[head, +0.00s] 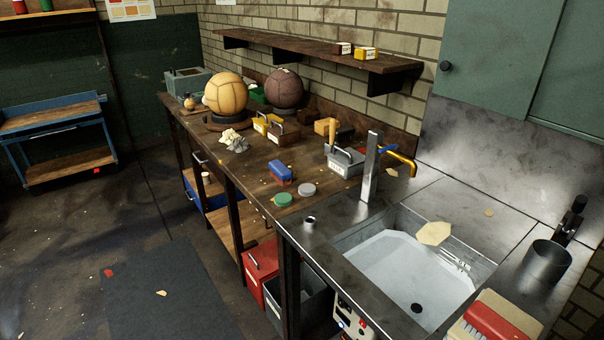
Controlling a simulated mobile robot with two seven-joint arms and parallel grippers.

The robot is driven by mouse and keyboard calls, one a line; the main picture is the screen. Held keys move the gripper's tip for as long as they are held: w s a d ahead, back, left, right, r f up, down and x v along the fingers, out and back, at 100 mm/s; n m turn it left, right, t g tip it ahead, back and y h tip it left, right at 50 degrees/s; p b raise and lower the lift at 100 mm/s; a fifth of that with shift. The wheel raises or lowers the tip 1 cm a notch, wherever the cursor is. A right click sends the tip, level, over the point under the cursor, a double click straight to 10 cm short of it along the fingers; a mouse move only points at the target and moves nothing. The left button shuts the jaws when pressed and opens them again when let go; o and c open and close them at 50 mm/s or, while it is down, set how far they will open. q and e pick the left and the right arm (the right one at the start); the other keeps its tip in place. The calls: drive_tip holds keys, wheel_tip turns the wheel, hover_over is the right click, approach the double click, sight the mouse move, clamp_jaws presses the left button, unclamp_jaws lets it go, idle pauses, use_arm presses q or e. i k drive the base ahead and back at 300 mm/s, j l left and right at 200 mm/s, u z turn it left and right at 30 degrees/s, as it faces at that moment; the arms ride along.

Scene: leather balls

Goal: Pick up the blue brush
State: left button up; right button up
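The blue brush (280,169) lies on the wooden workbench (240,178), near its front edge and left of the sink. Its top is blue, and a reddish part shows beneath it. Nothing is holding it. Neither of my grippers shows in the head view.
Two round tins, one green-lidded (283,200) and one grey-lidded (307,190), stand in front of the brush. A metal caddy (346,161) stands to its right. Two balls (226,94) sit farther back. The sink (410,275) and a red brush (495,322) are at right.

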sight(283, 175)
drive_tip(key=j+z, duration=0.1)
drive_tip(key=z, duration=0.3)
drive_tip(key=i+j+z, duration=0.1)
drive_tip(key=z, duration=0.3)
drive_tip(key=j+z, duration=0.15)
drive_tip(key=z, duration=0.3)
drive_tip(key=j+z, duration=0.3)
drive_tip(key=j, duration=0.15)
drive_tip(key=j+z, duration=0.3)
drive_tip(key=j, duration=0.15)
drive_tip(key=j+z, duration=0.15)
drive_tip(key=j, duration=0.35)
drive_tip(key=k+j+z, duration=0.15)
drive_tip(key=j, duration=0.3)
drive_tip(key=k+j, duration=0.1)
drive_tip(key=j, duration=0.35)
drive_tip(key=k+j+z, duration=0.1)
drive_tip(key=j, duration=0.4)
